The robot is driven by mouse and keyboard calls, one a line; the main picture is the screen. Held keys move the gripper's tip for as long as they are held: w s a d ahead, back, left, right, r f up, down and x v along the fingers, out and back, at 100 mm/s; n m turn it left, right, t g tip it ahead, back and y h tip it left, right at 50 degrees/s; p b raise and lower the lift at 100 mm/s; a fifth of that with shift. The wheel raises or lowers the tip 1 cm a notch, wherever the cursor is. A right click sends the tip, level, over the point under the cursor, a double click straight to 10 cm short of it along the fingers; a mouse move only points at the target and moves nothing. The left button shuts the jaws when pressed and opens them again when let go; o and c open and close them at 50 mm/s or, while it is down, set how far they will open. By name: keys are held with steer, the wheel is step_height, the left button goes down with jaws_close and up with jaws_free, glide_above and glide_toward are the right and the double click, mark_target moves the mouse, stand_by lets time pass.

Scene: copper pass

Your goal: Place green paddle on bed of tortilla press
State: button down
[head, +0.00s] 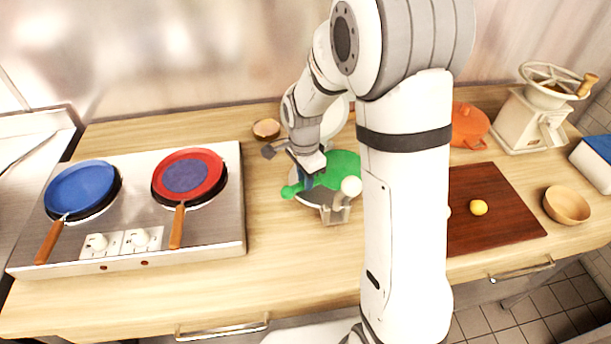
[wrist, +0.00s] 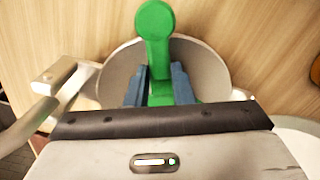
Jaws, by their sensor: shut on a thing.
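My gripper (head: 305,180) is shut on the handle of the green paddle (head: 343,164). In the wrist view, the blue fingers of my gripper (wrist: 160,88) sit on either side of the green handle (wrist: 157,45), whose rounded end points away from me. The tortilla press (head: 334,210) is grey, with a pale-knobbed lever. The paddle's disc lies over the press in the head view. The round bed (wrist: 205,70) shows below the handle in the wrist view. The disc is hidden there, and I cannot tell whether it touches the bed.
A stove (head: 215,240) with a blue pan (head: 80,188) and a red-rimmed pan (head: 190,175) stands left. A small bowl (head: 266,129) lies behind. Right are a cutting board (head: 495,225) with a lemon (head: 478,208), a wooden bowl (head: 566,205), an orange pot (head: 468,125) and a grinder (head: 528,120).

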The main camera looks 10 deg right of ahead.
steer(key=shift+f, duration=0.2)
steer(key=c, duration=1.3)
jaws_free()
steer(key=shift+r, duration=0.1)
steer(key=shift+o, duration=0.2)
step_height(320, 180, up, 12)
steer(key=b, duration=0.1)
steer(key=shift+r, duration=0.15)
steer(key=shift+a, duration=0.1)
